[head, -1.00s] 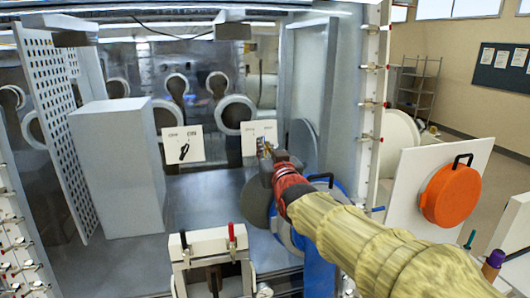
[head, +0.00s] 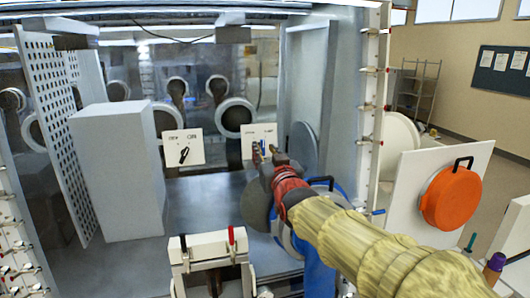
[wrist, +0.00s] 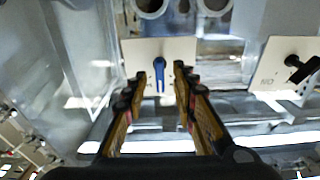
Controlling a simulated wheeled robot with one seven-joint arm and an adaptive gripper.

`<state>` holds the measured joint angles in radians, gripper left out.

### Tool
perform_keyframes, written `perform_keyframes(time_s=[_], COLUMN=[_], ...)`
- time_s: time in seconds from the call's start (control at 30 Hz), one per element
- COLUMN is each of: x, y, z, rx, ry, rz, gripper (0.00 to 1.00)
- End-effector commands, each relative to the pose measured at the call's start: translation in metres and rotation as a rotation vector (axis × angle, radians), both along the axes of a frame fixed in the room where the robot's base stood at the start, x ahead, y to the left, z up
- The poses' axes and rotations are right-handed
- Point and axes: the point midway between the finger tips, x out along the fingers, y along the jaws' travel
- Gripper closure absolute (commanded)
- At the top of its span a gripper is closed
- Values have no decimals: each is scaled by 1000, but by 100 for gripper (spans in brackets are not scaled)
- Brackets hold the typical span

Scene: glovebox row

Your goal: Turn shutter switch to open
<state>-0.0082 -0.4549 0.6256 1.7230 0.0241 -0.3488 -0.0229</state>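Two white switch panels stand at the back of the glovebox. The right panel (head: 268,132) carries a switch with a blue handle (head: 263,144), which points nearly straight up and down. In the wrist view the blue handle (wrist: 160,80) lies between my fingers, with gaps on both sides. My gripper (head: 264,152) is open, just in front of this panel. The left panel (head: 171,154) carries a black switch (head: 184,155) at a slant; that black switch (wrist: 296,66) is at right in the wrist view. The panel labels are too small to read surely.
A grey block (head: 118,170) and a perforated board (head: 62,130) stand at left. A white clamp-like fixture (head: 208,250) is at the front. A blue round part (head: 325,195) is beside my arm. An orange round cover (head: 452,196) is outside at right.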

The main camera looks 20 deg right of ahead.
Motion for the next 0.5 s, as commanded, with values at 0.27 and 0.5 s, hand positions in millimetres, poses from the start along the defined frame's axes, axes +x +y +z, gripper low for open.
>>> perform_keyframes(time_s=[0.27, 0.5], x=[-39, -84], y=[0, 0], z=[0, -1], rx=[0, 0], ry=[-2, -2], rz=[0, 0], gripper=[73, 73])
